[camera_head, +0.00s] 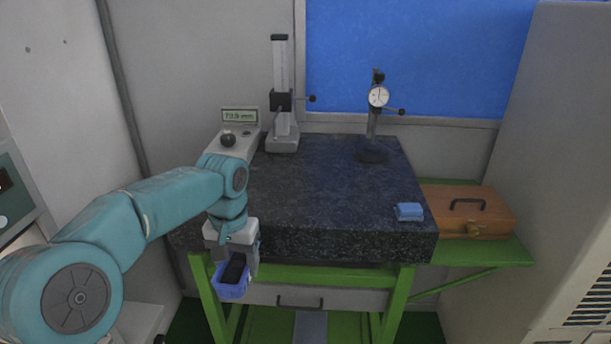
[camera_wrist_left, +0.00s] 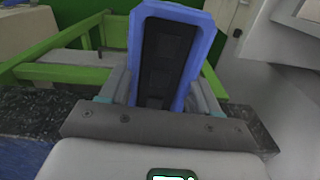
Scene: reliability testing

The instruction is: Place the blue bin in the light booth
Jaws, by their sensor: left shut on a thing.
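The blue bin (camera_head: 232,291) is a small open container with a dark item (camera_head: 235,268) in it. My left gripper (camera_head: 240,268) is shut on the bin and holds it in front of the granite table's front left edge, below the top surface. In the left wrist view the blue bin (camera_wrist_left: 195,70) stands between the two fingers, with a dark slab-like item (camera_wrist_left: 165,62) along its inside. My right gripper is not in view. I cannot identify a light booth for certain in either view.
The dark granite table (camera_head: 320,190) on a green frame (camera_head: 395,305) carries a height gauge (camera_head: 282,100), a dial indicator (camera_head: 377,96) and a small blue block (camera_head: 409,211). A brown wooden case (camera_head: 470,210) sits on a green side shelf. A grey cabinet (camera_head: 560,150) stands at the right.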

